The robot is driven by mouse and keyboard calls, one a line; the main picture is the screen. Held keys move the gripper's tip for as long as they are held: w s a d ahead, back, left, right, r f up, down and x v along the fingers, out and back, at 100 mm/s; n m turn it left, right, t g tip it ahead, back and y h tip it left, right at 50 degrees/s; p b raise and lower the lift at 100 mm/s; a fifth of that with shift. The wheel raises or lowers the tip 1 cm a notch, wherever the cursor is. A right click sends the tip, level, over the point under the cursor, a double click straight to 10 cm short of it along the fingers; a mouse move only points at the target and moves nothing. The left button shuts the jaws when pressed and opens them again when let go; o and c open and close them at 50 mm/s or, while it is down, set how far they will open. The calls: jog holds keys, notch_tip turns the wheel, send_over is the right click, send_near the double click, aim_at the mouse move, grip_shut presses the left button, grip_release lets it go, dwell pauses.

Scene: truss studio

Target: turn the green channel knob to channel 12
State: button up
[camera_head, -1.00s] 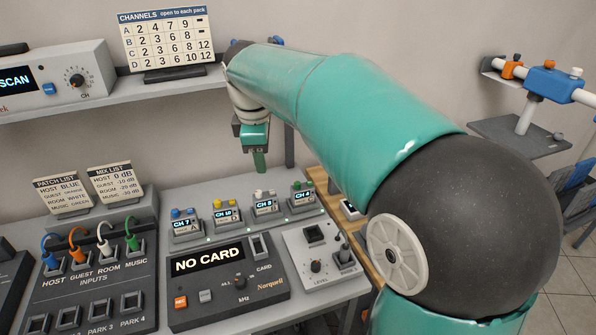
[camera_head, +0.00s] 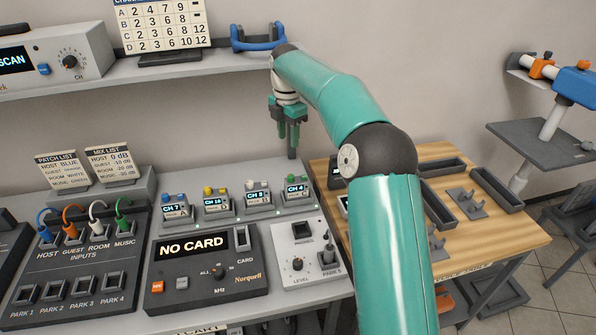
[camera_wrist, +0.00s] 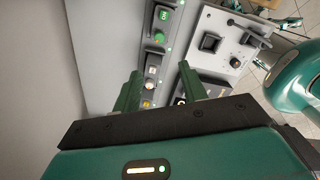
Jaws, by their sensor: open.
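The green channel knob (camera_head: 291,178) sits on top of the rightmost small pack (camera_head: 298,192) in the row on the grey desk. That pack's display reads CH 4. In the wrist view the green knob (camera_wrist: 160,38) shows beyond the fingertips, with its lit display beside it. My gripper (camera_head: 288,136) is open and empty, pointing down above and behind the packs, apart from the knob. In the wrist view its two green fingers (camera_wrist: 158,90) stand apart. The channel chart (camera_head: 163,25) on the shelf lists rows A to D; the lowest rows end in 12.
Neighbouring packs have blue (camera_head: 175,196), yellow (camera_head: 208,190) and white (camera_head: 250,185) knobs. A NO CARD console (camera_head: 200,265) and a level panel (camera_head: 303,262) lie in front. The shelf (camera_head: 130,72) is above left. A wooden table (camera_head: 500,225) with trays is at right.

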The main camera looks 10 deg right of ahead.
aim_at(291, 176)
jog(key=f, duration=1.4)
jog(key=shift+w+d+f, duration=0.1)
jog(key=shift+w+d, duration=0.05)
jog(key=shift+d, duration=0.15)
grip_shut()
